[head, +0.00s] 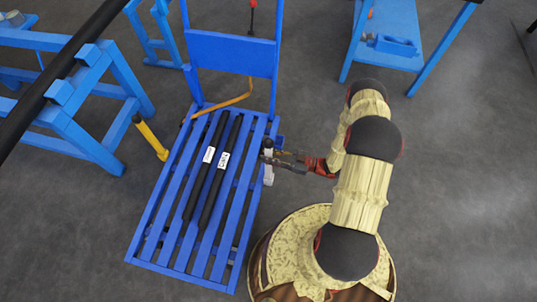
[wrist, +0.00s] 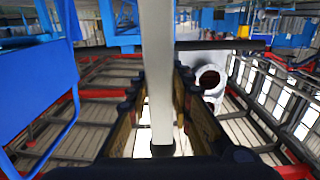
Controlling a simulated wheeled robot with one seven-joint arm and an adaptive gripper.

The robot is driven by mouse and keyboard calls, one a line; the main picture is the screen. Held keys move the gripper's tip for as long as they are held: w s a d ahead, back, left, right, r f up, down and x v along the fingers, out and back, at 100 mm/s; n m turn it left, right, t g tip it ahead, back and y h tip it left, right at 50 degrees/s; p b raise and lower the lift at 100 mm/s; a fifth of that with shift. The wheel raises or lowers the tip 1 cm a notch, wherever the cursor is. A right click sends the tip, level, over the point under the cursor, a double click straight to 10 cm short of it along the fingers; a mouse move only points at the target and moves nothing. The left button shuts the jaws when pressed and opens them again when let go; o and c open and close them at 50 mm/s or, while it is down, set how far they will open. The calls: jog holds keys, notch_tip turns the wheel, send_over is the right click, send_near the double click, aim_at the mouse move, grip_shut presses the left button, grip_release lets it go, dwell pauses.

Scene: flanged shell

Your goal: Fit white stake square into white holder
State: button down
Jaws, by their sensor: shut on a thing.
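The white stake (wrist: 160,75) is a long pale bar with flat sides. In the wrist view it runs upright between the two dark fingers of my gripper (wrist: 157,88), which are shut on it. A white round tube with a dark reddish opening (wrist: 211,78), which looks like the white holder, is just right of the fingers and apart from the stake.
The blue slatted cart (head: 165,225) carries two black rods (head: 199,180) with white labels. A yellow post (head: 151,138) stands at its left. Blue trestles (head: 92,148) and a blue table (head: 405,25) stand farther off. Grey floor to the right is clear.

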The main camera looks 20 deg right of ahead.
jog(key=shift+f, duration=1.2)
jog(key=c, duration=1.5)
grip_release()
jog(key=shift+d, duration=0.15)
jog(key=v, duration=1.1)
jog(key=shift+s+d, duration=0.25)
jog(key=shift+d, duration=0.05)
